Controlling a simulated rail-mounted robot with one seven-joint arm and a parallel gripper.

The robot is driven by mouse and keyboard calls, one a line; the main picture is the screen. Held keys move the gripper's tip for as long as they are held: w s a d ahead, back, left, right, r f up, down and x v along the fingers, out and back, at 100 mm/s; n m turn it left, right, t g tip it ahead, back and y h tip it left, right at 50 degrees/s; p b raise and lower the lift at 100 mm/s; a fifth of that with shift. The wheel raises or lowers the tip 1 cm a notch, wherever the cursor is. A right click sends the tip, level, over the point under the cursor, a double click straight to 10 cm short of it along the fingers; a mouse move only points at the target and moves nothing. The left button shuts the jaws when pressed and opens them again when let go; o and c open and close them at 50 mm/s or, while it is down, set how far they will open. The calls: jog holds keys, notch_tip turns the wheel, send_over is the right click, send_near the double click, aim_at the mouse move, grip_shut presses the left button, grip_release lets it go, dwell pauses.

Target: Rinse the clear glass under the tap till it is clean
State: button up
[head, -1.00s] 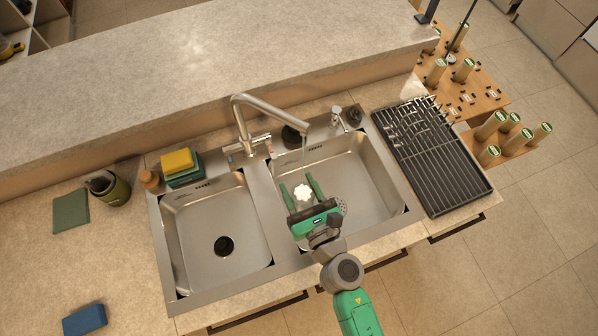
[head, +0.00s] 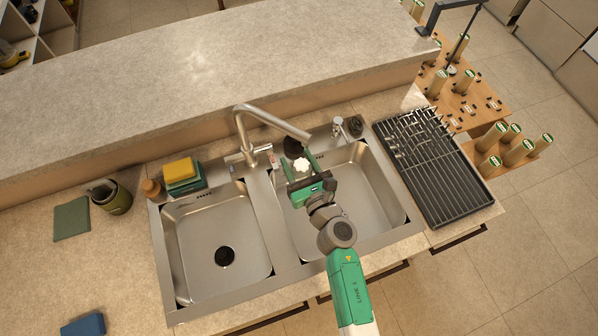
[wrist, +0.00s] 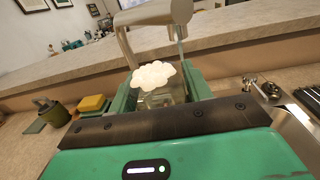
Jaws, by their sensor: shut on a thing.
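My gripper (head: 299,163) is over the back of the right-hand sink basin (head: 352,200), its green fingers pointing toward the tap (head: 272,118). It is shut on the clear glass (wrist: 160,98), which shows between the fingers in the wrist view. A white foamy blob (wrist: 152,74) sits at the glass's top and also shows in the head view (head: 302,165). The tap's spout end is just above and behind the glass. In the wrist view a thin stream (wrist: 181,52) comes down from the spout near the glass's right side. Whether it enters the glass I cannot tell.
The left basin (head: 215,235) is empty. A black drying rack (head: 430,165) lies right of the sink. A raised counter ledge (head: 200,75) runs behind the tap.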

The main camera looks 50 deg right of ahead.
jog(key=shift+w+d+f+b, duration=0.15)
jog(key=shift+w+d+b, duration=0.1)
jog(key=shift+w+d, duration=0.35)
jog(key=shift+w+d+f+b, duration=0.15)
jog(key=shift+w+d+b, duration=0.05)
jog(key=shift+w+d, duration=0.4)
jog(key=shift+s+d, duration=0.4)
jog(key=shift+s, duration=0.05)
jog(key=shift+w+a, duration=0.45)
jog(key=shift+s+d, duration=0.1)
